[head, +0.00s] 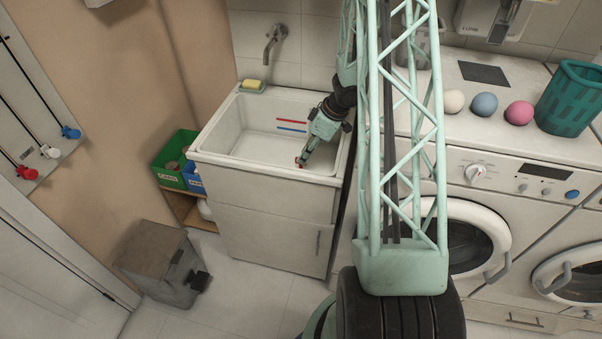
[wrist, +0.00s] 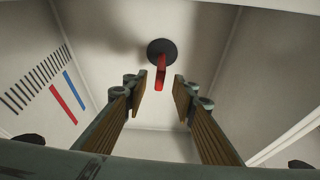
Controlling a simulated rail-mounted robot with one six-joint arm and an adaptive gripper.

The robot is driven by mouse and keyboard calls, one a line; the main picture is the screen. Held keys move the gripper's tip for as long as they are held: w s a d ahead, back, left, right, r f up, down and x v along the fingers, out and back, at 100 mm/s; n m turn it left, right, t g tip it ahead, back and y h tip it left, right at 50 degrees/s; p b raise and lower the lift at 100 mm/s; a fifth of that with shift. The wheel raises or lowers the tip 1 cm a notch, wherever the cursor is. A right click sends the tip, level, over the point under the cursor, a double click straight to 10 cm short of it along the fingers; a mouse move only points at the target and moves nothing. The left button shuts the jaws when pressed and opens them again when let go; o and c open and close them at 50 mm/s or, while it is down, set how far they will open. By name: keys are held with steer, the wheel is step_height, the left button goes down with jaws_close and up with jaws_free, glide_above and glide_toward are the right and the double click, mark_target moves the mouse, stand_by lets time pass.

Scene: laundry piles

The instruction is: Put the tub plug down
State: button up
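The tub plug (wrist: 160,70) is a dark round disc with a red handle standing up from it. In the wrist view it is at the top middle, on the pale inside of the tub (head: 237,115). My gripper (wrist: 160,97) has its two fingers apart, with a gap on each side of the red handle. In the head view my gripper (head: 302,162) points down into the right part of the tub, with a bit of red at its tip. I cannot tell whether the plug's disc sits in a drain hole.
Red and blue marks (head: 291,125) line the tub's back wall, below a tap (head: 275,36). Soap (head: 251,84) lies on the back left corner. Washing machines (head: 490,165) stand to the right, carrying three balls (head: 484,105) and a teal basket (head: 570,98). A grey bin (head: 160,262) stands left.

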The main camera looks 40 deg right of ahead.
steer(key=shift+b+x, duration=1.05)
steer(key=shift+x, duration=1.4)
steer(key=shift+c, duration=0.7)
jaws_close()
